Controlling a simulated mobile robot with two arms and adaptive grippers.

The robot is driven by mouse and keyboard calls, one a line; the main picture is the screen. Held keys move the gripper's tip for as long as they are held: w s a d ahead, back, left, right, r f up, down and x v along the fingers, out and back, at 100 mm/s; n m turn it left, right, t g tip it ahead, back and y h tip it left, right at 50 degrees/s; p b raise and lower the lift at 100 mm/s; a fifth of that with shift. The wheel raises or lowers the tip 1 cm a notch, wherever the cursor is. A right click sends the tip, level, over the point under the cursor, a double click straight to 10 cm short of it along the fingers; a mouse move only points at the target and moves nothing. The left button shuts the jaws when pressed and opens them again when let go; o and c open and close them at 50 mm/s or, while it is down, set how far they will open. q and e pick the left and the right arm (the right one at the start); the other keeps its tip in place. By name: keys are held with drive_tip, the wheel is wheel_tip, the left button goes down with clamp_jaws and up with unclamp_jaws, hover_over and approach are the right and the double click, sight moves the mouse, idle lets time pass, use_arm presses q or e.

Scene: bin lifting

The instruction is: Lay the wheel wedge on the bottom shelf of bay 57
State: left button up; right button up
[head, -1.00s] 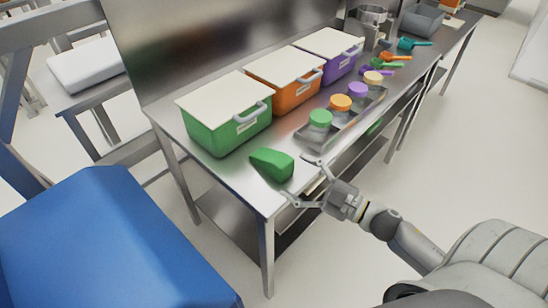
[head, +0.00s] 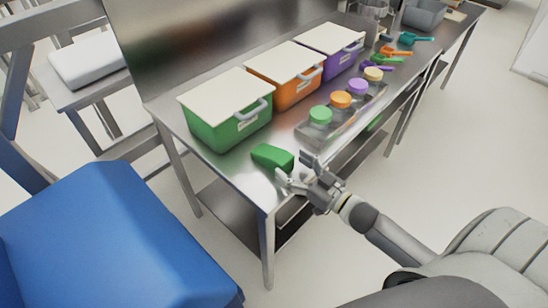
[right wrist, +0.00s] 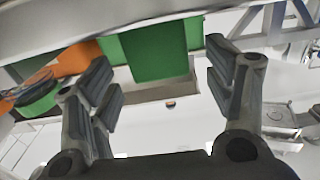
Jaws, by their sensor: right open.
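The green wedge (head: 268,157), which I take as the wheel wedge, lies on the steel table near its front corner. My right gripper (head: 295,170) is open at the wedge's right end, with one finger beyond it and one on the near side. In the right wrist view a green face (right wrist: 155,50), probably the wedge, shows beyond and between the open fingers (right wrist: 165,88). I cannot tell whether they touch it. My left gripper is out of view. No bay number 57 is readable.
Green (head: 230,128), orange (head: 295,90) and purple (head: 342,63) lidded bins line the table's back. A tray (head: 333,130) holds jars with coloured lids; scoops lie beyond. A lower shelf (head: 222,212) runs under the table. A large blue object (head: 100,235) fills the lower left.

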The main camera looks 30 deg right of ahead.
sight(280, 159)
drive_tip(key=shift+w+a+r, duration=0.1)
drive_tip(key=shift+w+a, duration=0.05)
drive_tip(key=shift+w, duration=0.4)
drive_tip(key=shift+f+p+x, duration=0.1)
drive_tip(key=shift+p+x, duration=0.25)
drive_tip(key=shift+x, duration=0.7)
drive_tip(key=shift+f+p+x, duration=0.15)
drive_tip(key=shift+p+x, duration=0.2)
drive_tip(key=shift+x, duration=0.65)
drive_tip(key=shift+c, duration=0.3)
drive_tip(key=shift+r, duration=0.1)
drive_tip(key=c, duration=1.4)
